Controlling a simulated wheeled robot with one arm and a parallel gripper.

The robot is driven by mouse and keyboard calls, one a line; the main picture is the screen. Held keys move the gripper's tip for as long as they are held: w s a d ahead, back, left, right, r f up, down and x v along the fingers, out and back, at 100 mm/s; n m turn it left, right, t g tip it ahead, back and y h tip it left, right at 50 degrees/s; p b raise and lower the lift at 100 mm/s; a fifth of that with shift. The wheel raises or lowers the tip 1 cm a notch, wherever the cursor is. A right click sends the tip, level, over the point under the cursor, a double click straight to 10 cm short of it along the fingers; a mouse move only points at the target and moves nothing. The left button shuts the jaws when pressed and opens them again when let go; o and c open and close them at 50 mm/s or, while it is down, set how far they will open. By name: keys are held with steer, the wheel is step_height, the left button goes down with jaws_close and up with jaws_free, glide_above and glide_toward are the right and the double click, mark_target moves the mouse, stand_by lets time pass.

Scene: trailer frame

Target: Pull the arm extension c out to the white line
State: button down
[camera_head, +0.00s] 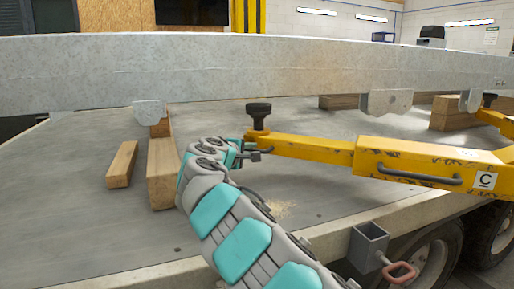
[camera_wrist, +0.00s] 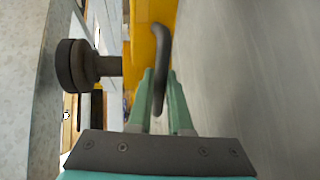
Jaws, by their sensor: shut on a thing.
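The yellow arm extension c (camera_head: 312,147) sticks out to the left from a thicker yellow sleeve (camera_head: 415,160) marked with a white "C" label (camera_head: 485,180). A round black pad (camera_head: 258,109) stands on its outer end and also shows in the wrist view (camera_wrist: 70,66). My gripper (camera_head: 254,152) is at the outer end, below the pad. In the wrist view, the fingers of my gripper (camera_wrist: 160,80) are shut on the dark curved handle (camera_wrist: 162,45) of the extension. I cannot make out a white line on the extension.
A long grey steel beam (camera_head: 250,75) spans above the trailer bed (camera_head: 320,205). Wooden blocks (camera_head: 161,173) lie left of my arm. The sleeve carries a black handle (camera_head: 420,176). A metal bracket with a reddish handle (camera_head: 400,272) sits at the bed's front edge.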

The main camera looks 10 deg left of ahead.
steer(key=shift+a, duration=0.4)
steer(key=shift+w, duration=0.1)
steer(key=c, duration=0.8)
jaws_free()
steer(key=shift+d, duration=0.1)
steer(key=shift+c, duration=0.2)
steer(key=v, duration=0.8)
